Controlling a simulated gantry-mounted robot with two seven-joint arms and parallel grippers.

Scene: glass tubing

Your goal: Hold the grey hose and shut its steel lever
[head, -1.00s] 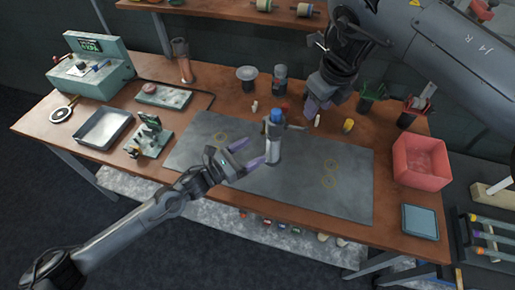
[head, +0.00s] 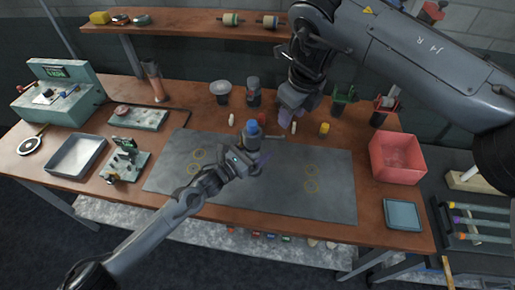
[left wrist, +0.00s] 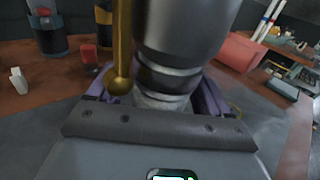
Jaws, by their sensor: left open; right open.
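The grey hose (head: 252,143) is an upright grey cylinder with a blue top over the dark mat. A thin lever (head: 273,137) sticks out to its right. In the left wrist view the grey body (left wrist: 185,40) stands close up between the purple fingers. A brass-coloured rod with a ball end (left wrist: 120,50) hangs in front of it; I cannot tell whether this is the lever. My left gripper (head: 250,166) is open, its fingers on either side of the hose's lower part. My right gripper (head: 291,108) is open and empty, behind and above the hose.
The mat (head: 220,190) is otherwise clear. Small bottles and dark jars stand behind it. A red bin (head: 397,155) and a blue-grey tray (head: 403,214) are at the right. A metal tray (head: 76,155) and a small fixture (head: 124,158) are at the left.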

